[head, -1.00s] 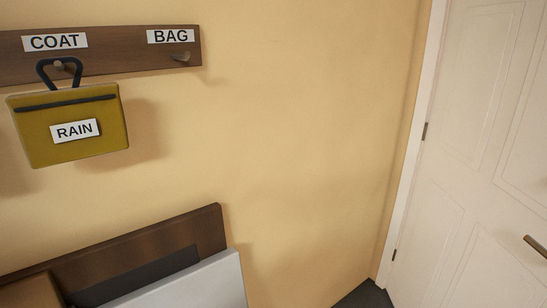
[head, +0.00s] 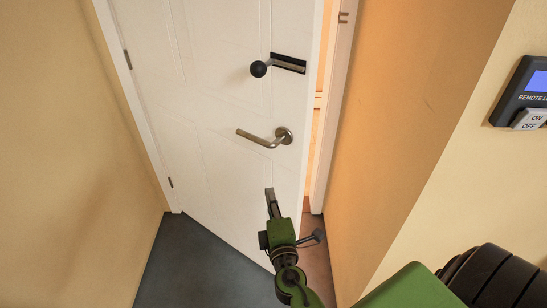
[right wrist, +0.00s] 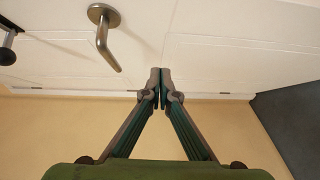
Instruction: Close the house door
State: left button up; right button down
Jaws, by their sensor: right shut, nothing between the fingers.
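The white house door (head: 200,110) stands slightly ajar in the head view, with a gap along its right edge and hinges on its left. It carries a metal lever handle (head: 265,138) and, above that, a bolt with a black knob (head: 260,69). My right gripper (head: 270,192) is shut and empty, in front of the door below the lever. In the right wrist view the shut fingertips (right wrist: 160,72) point at the door panel (right wrist: 225,40), with the lever (right wrist: 103,35) to their upper left. I cannot tell whether they touch it. My left gripper is not in view.
The door frame (head: 333,110) stands right of the gap, with a strike fitting near its top. A remote panel (head: 525,95) with an ON/OFF switch is on the right wall. Dark floor (head: 200,260) lies clear left of my arm.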

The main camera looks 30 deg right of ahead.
jog(key=r, duration=0.2)
jog(key=p, duration=0.2)
send_near(271, 152)
jog(key=w, duration=0.5)
jog(key=shift+w+d+f, duration=0.15)
jog(key=shift+d, duration=0.7)
jog(key=shift+w+d, duration=0.1)
jog(key=shift+d, duration=0.1)
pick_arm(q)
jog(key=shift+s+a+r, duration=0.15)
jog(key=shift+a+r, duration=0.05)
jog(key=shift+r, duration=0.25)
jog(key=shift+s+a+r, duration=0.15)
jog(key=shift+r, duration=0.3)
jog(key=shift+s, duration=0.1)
